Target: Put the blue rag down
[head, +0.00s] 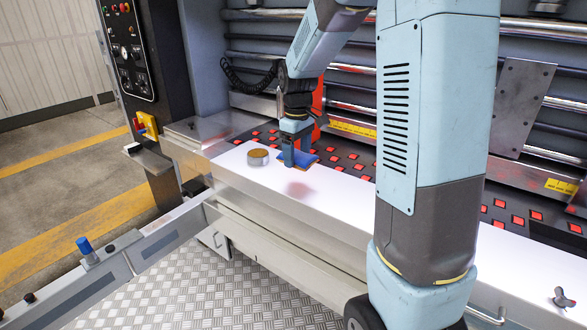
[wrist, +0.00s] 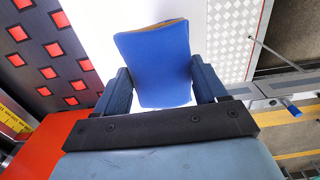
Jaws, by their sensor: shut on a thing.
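The blue rag (wrist: 155,62) is held between the two fingers of my gripper (wrist: 160,80) in the wrist view, with an orange-brown edge showing at its far end. In the head view my gripper (head: 290,158) points down over the white ledge of the machine (head: 330,197), and the rag (head: 303,160) sticks out to the right of the fingers. The rag is at or a little above the ledge; I cannot tell if it touches. Part of it is hidden behind the fingers in the head view.
A small round tin (head: 258,157) with a brown top stands on the ledge just left of my gripper. Behind lies a dark bed with red squares (head: 335,157), below metal rollers. A control panel (head: 127,50) stands at the left.

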